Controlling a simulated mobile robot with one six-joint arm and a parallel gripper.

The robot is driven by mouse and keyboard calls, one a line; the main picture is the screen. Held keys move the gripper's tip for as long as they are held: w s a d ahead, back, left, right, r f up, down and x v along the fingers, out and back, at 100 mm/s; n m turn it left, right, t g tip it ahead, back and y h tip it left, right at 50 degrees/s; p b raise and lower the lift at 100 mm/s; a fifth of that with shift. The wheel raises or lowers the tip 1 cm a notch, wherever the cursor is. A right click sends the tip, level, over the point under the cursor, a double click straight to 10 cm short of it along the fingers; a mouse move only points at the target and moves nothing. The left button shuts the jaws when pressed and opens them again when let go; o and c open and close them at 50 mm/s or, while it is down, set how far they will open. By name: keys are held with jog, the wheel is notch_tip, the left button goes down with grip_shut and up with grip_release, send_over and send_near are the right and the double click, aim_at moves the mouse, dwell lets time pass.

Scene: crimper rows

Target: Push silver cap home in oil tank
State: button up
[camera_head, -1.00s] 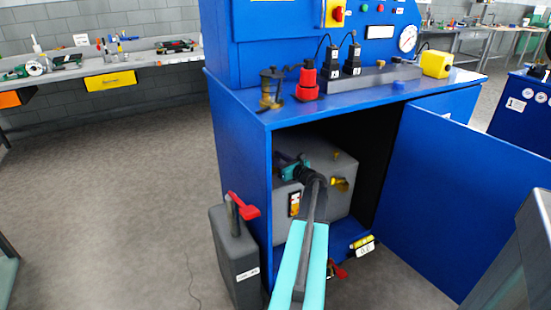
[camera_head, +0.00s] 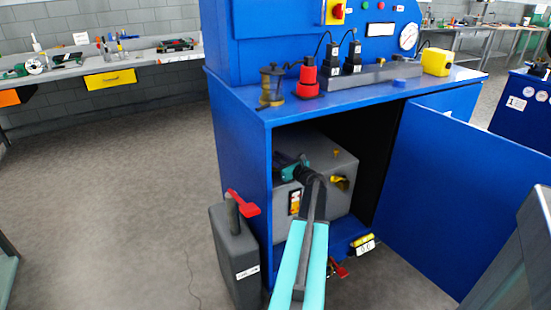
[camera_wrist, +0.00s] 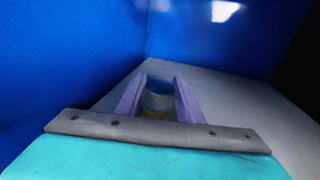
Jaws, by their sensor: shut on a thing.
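The oil tank (camera_head: 340,160) is a grey box inside the open blue cabinet. My gripper (camera_head: 284,166) is at the tank's top left, with my arm reaching in from the front. A yellowish brass-coloured part (camera_wrist: 156,114) shows just under the cap. The tank's grey top (camera_wrist: 225,105) lies beyond the fingers. In the head view the cap is hidden by my gripper. I cannot tell how deep the cap sits.
Blue cabinet walls (camera_wrist: 70,60) stand close to my gripper at the left and back. The cabinet door (camera_head: 465,190) is open to the right. A grey can (camera_head: 233,255) with a red lever stands at the front left. A brass fitting (camera_head: 340,183) sticks out of the tank's front.

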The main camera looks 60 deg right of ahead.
jog(key=shift+f+b, duration=0.5)
jog(key=shift+f, duration=0.5)
jog(key=o, duration=1.1)
jog(key=shift+c, duration=0.2)
jog(key=v, duration=1.3)
jog(key=shift+s, duration=0.35)
jog(key=shift+a+r, duration=0.1)
